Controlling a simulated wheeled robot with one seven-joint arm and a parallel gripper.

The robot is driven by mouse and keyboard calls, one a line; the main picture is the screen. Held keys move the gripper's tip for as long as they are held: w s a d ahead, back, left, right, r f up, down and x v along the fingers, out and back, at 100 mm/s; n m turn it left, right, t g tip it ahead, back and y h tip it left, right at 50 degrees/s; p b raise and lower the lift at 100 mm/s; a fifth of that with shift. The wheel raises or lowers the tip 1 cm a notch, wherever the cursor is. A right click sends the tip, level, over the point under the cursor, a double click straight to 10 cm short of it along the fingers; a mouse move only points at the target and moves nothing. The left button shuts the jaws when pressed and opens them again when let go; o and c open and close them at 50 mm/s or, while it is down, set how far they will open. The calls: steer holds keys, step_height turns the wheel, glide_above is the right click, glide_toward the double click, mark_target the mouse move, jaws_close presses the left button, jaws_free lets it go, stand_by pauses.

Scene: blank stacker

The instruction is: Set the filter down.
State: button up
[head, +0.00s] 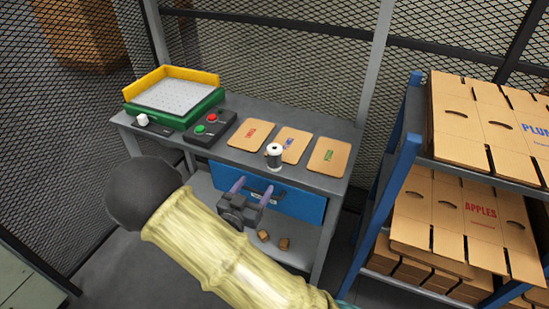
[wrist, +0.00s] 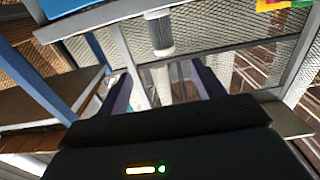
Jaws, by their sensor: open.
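The filter (head: 274,155) is a small cylinder with pale ends and a dark grey middle. It stands upright near the front edge of the grey workbench (head: 238,156), in front of the middle brown card. In the wrist view the filter (wrist: 161,34) shows at the top centre, beyond the fingertips. My gripper (head: 252,188) is open and empty, with its two purple fingers apart, in front of the bench's blue drawer. The fingers also show at both sides of the wrist view (wrist: 160,78). Nothing is between them, and they are apart from the filter.
Brown cards (head: 251,134) lie on the bench. A black box with red and green buttons (head: 208,130) and a green and yellow tray (head: 172,98) stand at left. Small brown blocks (head: 283,243) lie on the lower shelf. A blue rack with cartons (head: 480,212) stands at right.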

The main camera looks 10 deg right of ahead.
mark_target(271, 157)
steer(key=x, duration=1)
steer(key=shift+p, duration=0.3)
steer(key=shift+w+d, duration=0.1)
steer(key=shift+w, duration=0.25)
steer(key=shift+s, duration=0.15)
steer(key=x, duration=0.5)
steer(key=shift+w+r, duration=0.1)
steer(key=shift+w, duration=0.2)
steer(key=c, duration=1.2)
step_height(271, 157, up, 10)
steer(key=shift+p, duration=0.5)
